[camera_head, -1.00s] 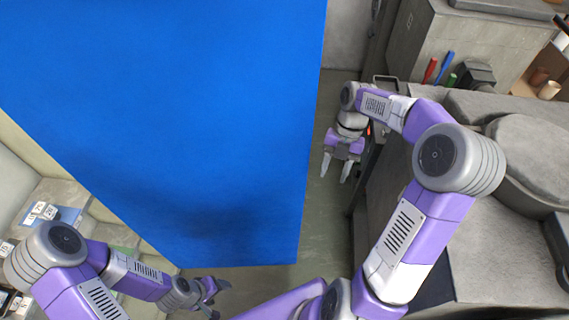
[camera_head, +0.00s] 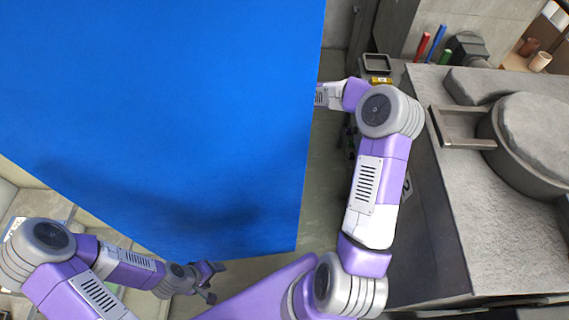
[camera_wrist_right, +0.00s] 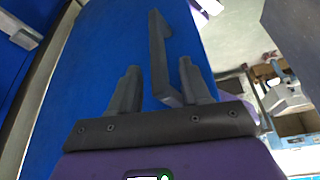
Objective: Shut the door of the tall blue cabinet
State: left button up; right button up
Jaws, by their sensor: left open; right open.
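A large blue panel (camera_head: 160,110) of the tall cabinet fills the left and middle of the head view. In the right wrist view, a blue door face (camera_wrist_right: 105,60) carries a long grey bar handle (camera_wrist_right: 158,50). My right gripper (camera_wrist_right: 158,82) is open and faces this door, with the handle showing between its fingers. I cannot tell whether they touch. In the head view the right gripper is hidden behind the blue panel. My left gripper (camera_head: 212,281) is open and empty, below the panel's lower edge. How wide the door stands open is not clear.
A grey worktop (camera_head: 480,230) with a round lidded pot (camera_head: 530,150) lies right of my right arm. Red, blue and green items (camera_head: 434,45) stand behind it. A narrow strip of floor (camera_head: 325,190) shows between panel and worktop. Pale shelving lies at lower left.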

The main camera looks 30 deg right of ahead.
jog(key=shift+x, duration=1.5)
jog(key=shift+w, duration=0.1)
grip_shut()
